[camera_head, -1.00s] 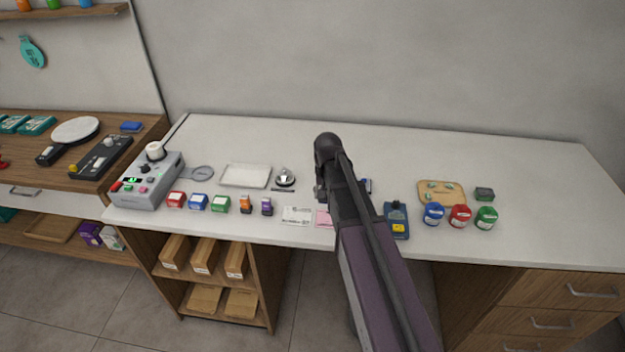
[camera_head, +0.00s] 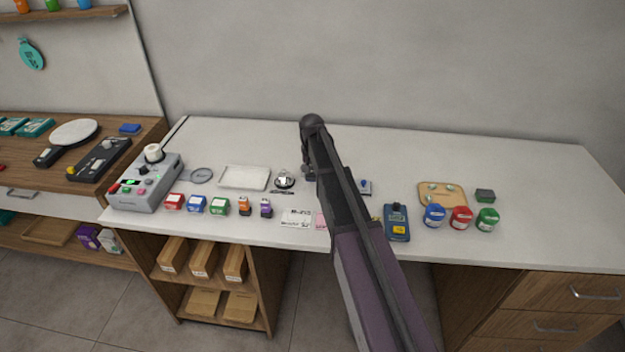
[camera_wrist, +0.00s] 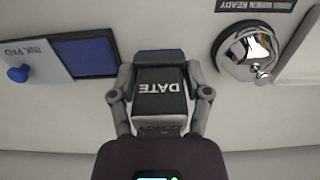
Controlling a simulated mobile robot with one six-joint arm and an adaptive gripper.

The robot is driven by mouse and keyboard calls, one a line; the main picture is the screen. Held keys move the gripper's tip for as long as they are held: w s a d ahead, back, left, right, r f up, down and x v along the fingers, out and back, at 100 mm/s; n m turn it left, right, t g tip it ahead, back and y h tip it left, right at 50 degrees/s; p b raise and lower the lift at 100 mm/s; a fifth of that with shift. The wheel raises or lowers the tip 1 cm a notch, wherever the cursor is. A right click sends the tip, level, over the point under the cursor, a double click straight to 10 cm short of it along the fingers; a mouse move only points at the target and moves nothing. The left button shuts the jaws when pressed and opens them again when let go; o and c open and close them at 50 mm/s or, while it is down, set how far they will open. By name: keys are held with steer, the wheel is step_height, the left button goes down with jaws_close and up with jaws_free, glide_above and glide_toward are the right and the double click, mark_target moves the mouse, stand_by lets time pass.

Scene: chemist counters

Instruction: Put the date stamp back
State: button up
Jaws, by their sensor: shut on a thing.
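The date stamp (camera_wrist: 160,100), a dark block with a white DATE label and a blue edge, sits between my gripper's fingers (camera_wrist: 164,82) in the wrist view. My gripper is shut on it. In the head view my gripper (camera_head: 308,172) is over the white counter, just right of the bell (camera_head: 284,180); the stamp cannot be made out there. The wrist view shows the open ink pad (camera_wrist: 85,52) with its blue surface left of the stamp, and the bell (camera_wrist: 246,50) to its right. Whether the stamp touches the counter is unclear.
A white tray (camera_head: 243,178) lies left of the bell. Several small coloured stamps (camera_head: 220,206) line the front edge. Right of my arm are a blue device (camera_head: 397,222), round tubs (camera_head: 461,217) and a wooden board (camera_head: 442,189). The back of the counter (camera_head: 440,150) is clear.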

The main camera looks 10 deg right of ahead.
mark_target(311, 185)
steer(key=shift+w+a, duration=0.1)
steer(key=shift+w, duration=0.35)
steer(key=shift+w+f+b, duration=0.25)
steer(key=shift+f+b, duration=0.4)
steer(key=shift+f, duration=0.05)
steer(key=shift+f+b, duration=1.15)
steer(key=shift+b, duration=0.05)
steer(key=shift+f, duration=0.2)
steer(key=o, duration=0.9)
steer(key=shift+r, duration=0.1)
steer(key=shift+r, duration=0.2)
step_height(311, 185, up, 12)
steer(key=p, duration=1.2)
